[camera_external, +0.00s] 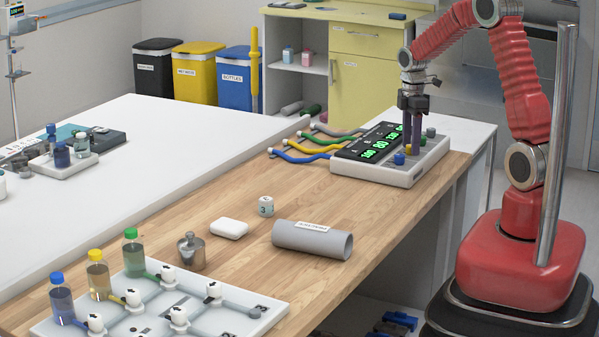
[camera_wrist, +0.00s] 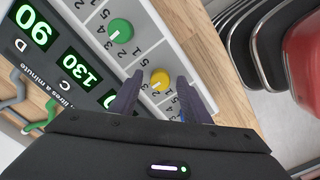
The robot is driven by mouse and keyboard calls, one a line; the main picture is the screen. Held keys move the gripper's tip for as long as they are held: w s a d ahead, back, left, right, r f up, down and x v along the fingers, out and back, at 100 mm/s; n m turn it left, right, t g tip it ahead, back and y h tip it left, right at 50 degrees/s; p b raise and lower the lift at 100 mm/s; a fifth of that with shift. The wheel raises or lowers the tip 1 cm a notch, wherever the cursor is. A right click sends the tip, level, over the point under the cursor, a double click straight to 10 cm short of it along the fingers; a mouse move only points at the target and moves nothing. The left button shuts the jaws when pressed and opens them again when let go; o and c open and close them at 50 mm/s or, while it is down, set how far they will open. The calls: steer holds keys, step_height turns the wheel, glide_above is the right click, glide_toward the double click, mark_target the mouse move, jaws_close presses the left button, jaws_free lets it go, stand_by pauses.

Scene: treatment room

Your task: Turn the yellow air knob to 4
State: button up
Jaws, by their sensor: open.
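The air panel (camera_external: 405,176) is a white box with a black display and a row of coloured knobs on the wooden bench. The yellow knob (camera_wrist: 161,79) shows in the wrist view with a pale pointer mark; the number it points at is too small to read surely. My gripper (camera_wrist: 159,82) is open, with one dark finger on each side of the yellow knob. Contact between the fingers and the knob cannot be told. In the external view my gripper (camera_external: 411,146) points down over the panel and partly hides the knobs.
The green knob (camera_wrist: 121,31) is close beside the yellow one. A blue knob (camera_external: 399,159) and a grey knob (camera_external: 431,132) are on the same panel. Coloured hoses (camera_external: 300,158) leave its left side. A grey tube (camera_external: 312,240) lies farther forward on the bench.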

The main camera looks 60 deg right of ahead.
steer(key=shift+f, duration=0.1)
steer(key=shift+c, duration=0.3)
steer(key=c, duration=1)
steer(key=shift+m, duration=0.4)
steer(key=m, duration=0.3)
steer(key=shift+m, duration=2)
steer(key=o, duration=1.1)
steer(key=shift+c, duration=0.2)
